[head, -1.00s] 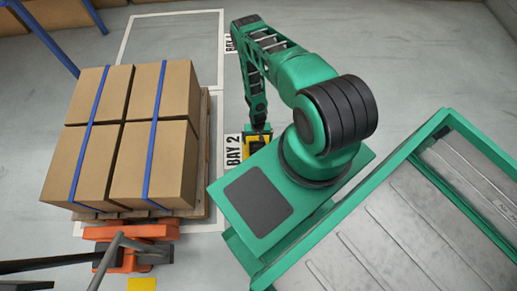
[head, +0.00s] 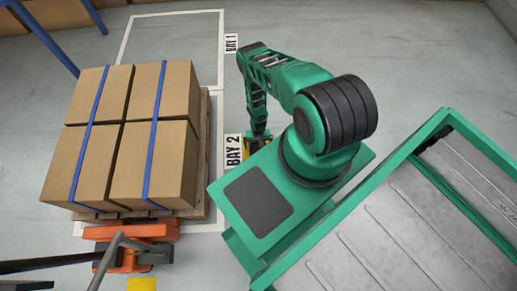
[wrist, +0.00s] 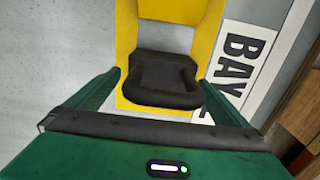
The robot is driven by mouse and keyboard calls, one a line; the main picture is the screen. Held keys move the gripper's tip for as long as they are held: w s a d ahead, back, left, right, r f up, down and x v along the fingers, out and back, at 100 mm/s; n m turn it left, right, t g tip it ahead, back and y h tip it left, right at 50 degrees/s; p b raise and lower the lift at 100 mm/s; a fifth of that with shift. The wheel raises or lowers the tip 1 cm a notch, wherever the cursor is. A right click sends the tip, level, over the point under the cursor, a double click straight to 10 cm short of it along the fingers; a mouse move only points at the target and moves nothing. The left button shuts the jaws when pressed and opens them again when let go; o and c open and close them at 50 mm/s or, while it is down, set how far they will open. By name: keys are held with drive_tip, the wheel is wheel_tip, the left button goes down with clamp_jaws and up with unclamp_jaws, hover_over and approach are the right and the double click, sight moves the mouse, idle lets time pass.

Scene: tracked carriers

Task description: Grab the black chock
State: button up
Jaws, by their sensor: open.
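The black chock (wrist: 162,80) lies on a yellow base (wrist: 127,30) in the wrist view, just left of the BAY 2 label. My gripper (wrist: 161,84) is open, with one green finger to the left of the chock and one to the right. The chock sits between the fingers, and I cannot tell whether either touches it. In the head view my gripper (head: 258,137) is low beside the BAY 2 sign, over the yellow base, which is mostly hidden there. The chock cannot be made out in the head view.
A pallet (head: 203,165) with strapped cartons (head: 150,140) stands left of my arm, on an orange pallet jack (head: 130,235). The pallet's wooden edge also shows at right in the wrist view (wrist: 300,115). Floor signs BAY 1 (head: 231,43) and BAY 2 (head: 233,152) mark white-lined bays.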

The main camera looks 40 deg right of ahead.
drive_tip(key=c, duration=1.5)
drive_tip(key=shift+r, duration=0.1)
